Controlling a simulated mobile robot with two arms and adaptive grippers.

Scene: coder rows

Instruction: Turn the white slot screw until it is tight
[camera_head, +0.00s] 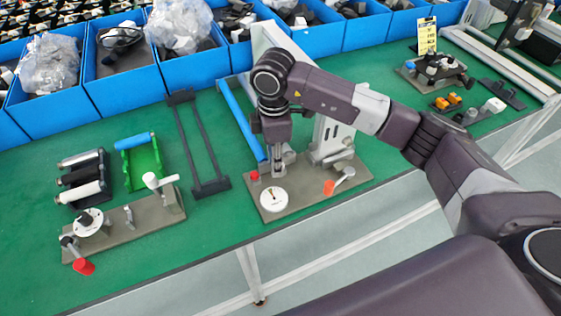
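My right gripper (281,158) points down over the back of a grey-brown base plate (305,200) on the green table. Its fingers are small and partly merge with grey metal parts behind, so I cannot tell whether they are open or shut. A white round disc (273,199) with a small dark mark lies at the plate's front left, just in front of the gripper and apart from it. I cannot tell for sure whether this is the white slot screw. A red knob (254,176) and an orange-red knob (329,187) are on the same plate. My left gripper is out of view.
A second plate (140,218) with a white disc (88,222) and red-ended handle stands left. Blue bins (110,85) line the back. The table's front edge is close.

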